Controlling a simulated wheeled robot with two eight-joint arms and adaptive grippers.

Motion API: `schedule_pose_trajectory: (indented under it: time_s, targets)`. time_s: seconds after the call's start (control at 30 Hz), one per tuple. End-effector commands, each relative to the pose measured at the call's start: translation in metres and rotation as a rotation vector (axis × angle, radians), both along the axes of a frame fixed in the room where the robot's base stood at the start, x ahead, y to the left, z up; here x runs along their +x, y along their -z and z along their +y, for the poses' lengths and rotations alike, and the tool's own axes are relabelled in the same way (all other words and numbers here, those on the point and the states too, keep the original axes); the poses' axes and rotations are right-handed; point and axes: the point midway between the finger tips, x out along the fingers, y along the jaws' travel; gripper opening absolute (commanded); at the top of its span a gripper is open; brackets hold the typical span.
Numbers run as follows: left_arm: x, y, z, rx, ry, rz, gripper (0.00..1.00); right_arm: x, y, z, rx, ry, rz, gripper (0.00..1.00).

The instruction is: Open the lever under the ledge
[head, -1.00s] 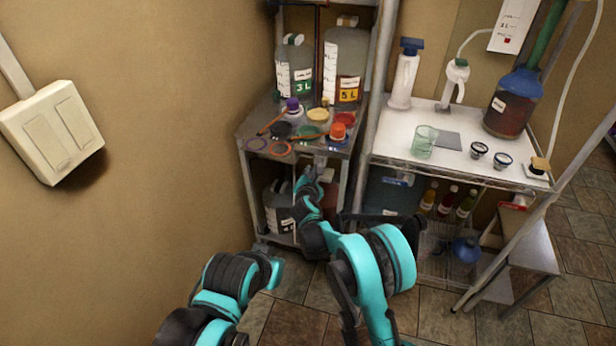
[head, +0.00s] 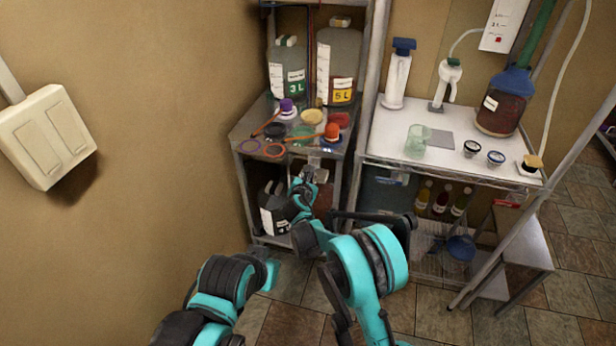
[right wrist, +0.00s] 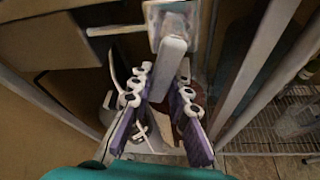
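The ledge is the front edge of the grey shelf top (head: 243,133) in the head view. A pale lever (head: 313,162) hangs under it, small in that view. In the right wrist view the lever (right wrist: 172,60) is a white bar hanging from a square mount (right wrist: 170,20). My right gripper (head: 308,180) is just below the ledge. In the right wrist view its purple-padded fingers (right wrist: 165,85) stand apart on either side of the lever's lower part. I cannot tell whether they touch it.
Several coloured rings and caps, and jugs marked 3 L (head: 288,75) and 5 L (head: 337,70), stand on the shelf top. A labelled jug (head: 272,210) is below. A metal post (head: 364,110) separates this shelf from a white table (head: 385,150). A wall is close on the left.

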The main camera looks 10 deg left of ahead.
Motion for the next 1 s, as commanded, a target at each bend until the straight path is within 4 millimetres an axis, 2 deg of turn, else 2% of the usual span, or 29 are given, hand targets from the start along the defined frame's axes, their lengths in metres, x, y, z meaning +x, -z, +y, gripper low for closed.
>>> schedule_pose_trajectory:
  time_s: [0.03,0.07,0.37,0.47,0.57,0.9,1.0]
  targets:
    - [0.000,0.000,0.000,0.000,0.000,0.000,0.00,0.000,0.001,-0.001,-0.001,0.002,0.001,0.32]
    - [0.000,0.000,0.000,0.000,0.000,0.000,0.00,0.000,0.000,-0.001,-0.001,0.002,0.001,0.38]
    - [0.000,0.000,0.000,0.000,0.000,0.000,0.00,-0.001,0.000,0.000,0.002,0.001,0.000,0.38]
    - [0.000,0.000,0.000,0.000,0.000,0.000,0.00,-0.007,-0.003,0.000,0.002,0.000,0.000,0.38]
    - [0.000,0.000,0.000,0.000,0.000,0.000,0.00,-0.021,-0.008,-0.001,0.003,-0.001,0.000,0.38]
    - [0.000,0.000,0.000,0.000,0.000,0.000,0.00,-0.089,-0.034,-0.009,0.001,0.000,0.001,0.38]
    - [0.000,0.000,0.000,0.000,0.000,0.000,0.00,-0.101,-0.039,-0.010,0.001,0.000,0.001,0.38]
